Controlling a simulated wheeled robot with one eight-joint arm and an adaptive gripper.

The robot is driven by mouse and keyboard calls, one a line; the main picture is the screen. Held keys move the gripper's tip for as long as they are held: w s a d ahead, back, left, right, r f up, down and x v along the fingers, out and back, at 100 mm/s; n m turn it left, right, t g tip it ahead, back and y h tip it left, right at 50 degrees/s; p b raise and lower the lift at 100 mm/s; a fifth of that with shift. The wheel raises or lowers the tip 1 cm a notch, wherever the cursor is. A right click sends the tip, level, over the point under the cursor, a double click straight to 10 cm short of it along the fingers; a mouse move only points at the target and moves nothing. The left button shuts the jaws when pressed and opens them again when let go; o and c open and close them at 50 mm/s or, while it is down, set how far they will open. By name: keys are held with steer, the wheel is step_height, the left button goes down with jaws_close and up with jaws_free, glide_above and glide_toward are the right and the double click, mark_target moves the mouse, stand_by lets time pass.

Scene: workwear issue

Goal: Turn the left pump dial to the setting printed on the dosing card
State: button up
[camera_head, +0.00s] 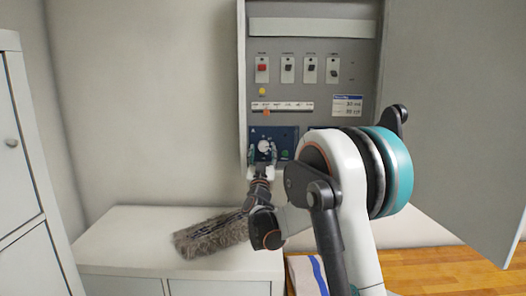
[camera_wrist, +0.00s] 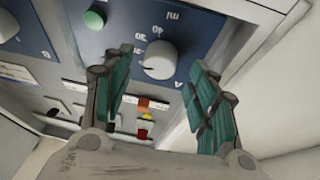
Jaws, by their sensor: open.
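The left pump dial (camera_head: 264,145) is a pale round knob on a dark blue panel marked A; it also shows in the wrist view (camera_wrist: 161,58), which is turned over. Numbers 30 and 40 and "ml" show near it; its setting is not clear. My gripper (camera_head: 263,154) is open in front of this dial, its teal fingers (camera_wrist: 161,70) on either side of the knob in the wrist view. I cannot tell whether they touch it. A white card with a blue header (camera_head: 347,105), likely the dosing card, is on the cabinet's right; its figures are too small to read surely.
A second dial (camera_wrist: 8,25) is at the wrist view's left edge, and a green button (camera_wrist: 95,19) sits between. Several switches (camera_head: 288,69) line the cabinet above. The open cabinet door (camera_head: 455,110) is at right. A grey fluffy duster (camera_head: 210,238) lies on the white counter (camera_head: 125,240).

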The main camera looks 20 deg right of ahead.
mark_target(263, 146)
steer(key=shift+x, duration=1.15)
steer(key=c, duration=1.1)
steer(key=shift+o, duration=0.2)
steer(key=shift+m, duration=0.5)
steer(key=m+h, duration=0.1)
steer(key=m, duration=0.1)
steer(key=m+g+h, duration=0.1)
steer(key=m, duration=0.1)
steer(key=shift+a+g+b, duration=0.15)
steer(key=shift+g+b, duration=0.15)
steer(key=shift+b, duration=0.1)
steer(key=shift+r+m+g+h, duration=0.1)
steer(key=shift+m+g+h, duration=0.45)
steer(key=shift+m, duration=0.9)
steer(key=shift+m+g+h, duration=0.25)
steer(key=shift+m+g, duration=0.5)
steer(key=shift+m, duration=0.7)
